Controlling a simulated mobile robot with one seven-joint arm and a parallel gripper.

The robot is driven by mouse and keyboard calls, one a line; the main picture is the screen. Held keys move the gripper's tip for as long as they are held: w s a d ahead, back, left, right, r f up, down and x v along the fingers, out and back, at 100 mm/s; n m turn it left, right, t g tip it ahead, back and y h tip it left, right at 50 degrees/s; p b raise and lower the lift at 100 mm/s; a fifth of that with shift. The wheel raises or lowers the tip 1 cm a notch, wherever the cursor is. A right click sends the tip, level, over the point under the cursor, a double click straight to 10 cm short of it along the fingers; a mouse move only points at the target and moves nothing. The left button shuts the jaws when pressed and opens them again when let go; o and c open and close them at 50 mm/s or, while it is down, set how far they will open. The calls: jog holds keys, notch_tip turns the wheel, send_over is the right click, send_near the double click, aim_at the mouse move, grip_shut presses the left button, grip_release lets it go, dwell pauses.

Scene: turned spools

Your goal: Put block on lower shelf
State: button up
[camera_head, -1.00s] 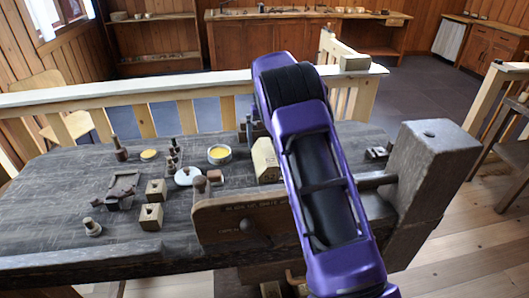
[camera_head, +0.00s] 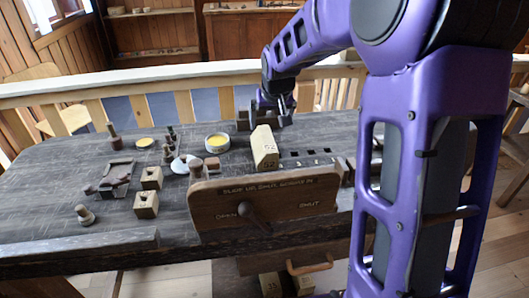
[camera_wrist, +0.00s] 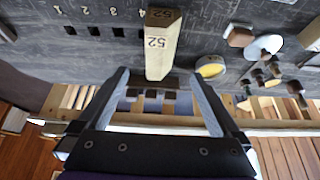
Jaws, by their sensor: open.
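A pale wooden block marked 52 (camera_head: 264,148) lies on the dark table behind the front panel. It also shows in the wrist view (camera_wrist: 161,50), in line with the gap between my fingers. My gripper (camera_head: 264,116) is over the far side of the table, behind the block, and is partly hidden by my arm. In the wrist view my gripper (camera_wrist: 160,76) has its two fingers wide apart with nothing clasped. Below the tabletop, partly cut off by the frame, pale blocks (camera_head: 271,284) sit low down; whether that is the lower shelf I cannot tell.
A panel (camera_head: 290,205) with a lever and OPEN and SHUT lettering stands at the table front. Small holed blocks (camera_head: 146,204), a yellow-filled dish (camera_head: 217,142) and turned pieces (camera_head: 84,214) stand left. Numbered square holes (camera_wrist: 93,31) lie beside the block. A railing (camera_head: 140,83) runs behind.

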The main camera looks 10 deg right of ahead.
aim_at(265, 144)
jog(key=x, duration=0.3)
jog(key=b+x, duration=0.1)
jog(key=x, duration=0.7)
jog(key=shift+s+a+f+b, duration=0.1)
jog(key=shift+s+a+b, duration=0.15)
jog(key=shift+b, duration=0.1)
jog(key=shift+w+r+b+x, duration=0.1)
jog(key=shift+w+b+x, duration=0.1)
jog(key=shift+x, duration=1.3)
jog(key=shift+w+r+b+x, duration=0.1)
jog(key=shift+w+b+x, duration=0.1)
jog(key=shift+x, duration=1.3)
jog(key=shift+d, duration=0.1)
jog(key=shift+r, duration=0.15)
grip_shut()
